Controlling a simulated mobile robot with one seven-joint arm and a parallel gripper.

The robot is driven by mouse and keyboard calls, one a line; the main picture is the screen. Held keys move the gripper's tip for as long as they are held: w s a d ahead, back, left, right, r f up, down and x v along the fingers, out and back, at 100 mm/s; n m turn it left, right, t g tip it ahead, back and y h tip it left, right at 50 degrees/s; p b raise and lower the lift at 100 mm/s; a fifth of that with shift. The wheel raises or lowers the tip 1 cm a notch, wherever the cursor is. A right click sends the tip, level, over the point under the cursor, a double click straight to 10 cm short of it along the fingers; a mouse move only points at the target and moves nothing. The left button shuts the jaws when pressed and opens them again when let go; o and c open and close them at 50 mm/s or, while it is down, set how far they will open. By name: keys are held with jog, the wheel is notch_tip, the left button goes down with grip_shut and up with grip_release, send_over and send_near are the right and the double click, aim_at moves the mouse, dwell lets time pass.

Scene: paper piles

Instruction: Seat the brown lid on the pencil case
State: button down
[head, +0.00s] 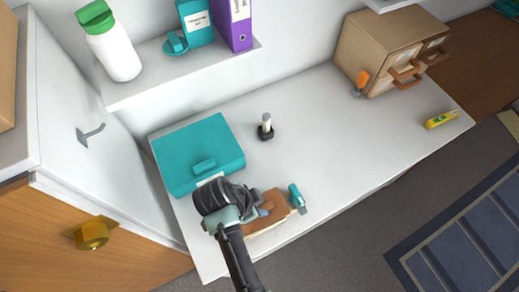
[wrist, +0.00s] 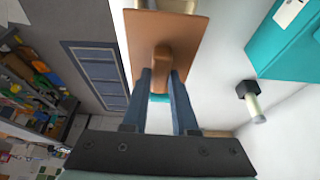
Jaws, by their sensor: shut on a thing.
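The brown lid (wrist: 135,38) is a flat rectangular plate with a raised handle in its middle. My gripper (wrist: 162,78) is shut on that handle, one finger on each side. In the head view the lid (head: 281,200) is at the front of the white counter, and my gripper (head: 264,210) is at it, partly covered by my wrist. A lighter tan edge (head: 266,226) shows just below the lid and looks like part of the pencil case. The rest of the case is hidden, so I cannot tell whether the lid is seated or held above it.
A small teal item (head: 298,198) is close to the lid's right. A large teal box (head: 180,150) lies behind my wrist. A dark holder with a white stick (head: 266,128) stands farther back. A wooden drawer cabinet (head: 375,50) is at the back right. The counter's middle (head: 325,130) is clear.

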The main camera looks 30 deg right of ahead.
jog(key=shift+f+b, duration=1.8)
jog(key=shift+f, duration=0.75)
jog(key=c, duration=0.6)
grip_release()
jog(key=shift+o, duration=0.2)
jog(key=o, duration=0.5)
jog(key=shift+o, duration=0.2)
jog(key=p+v, duration=0.8)
jog(key=v, duration=0.2)
jog(key=shift+p, duration=0.4)
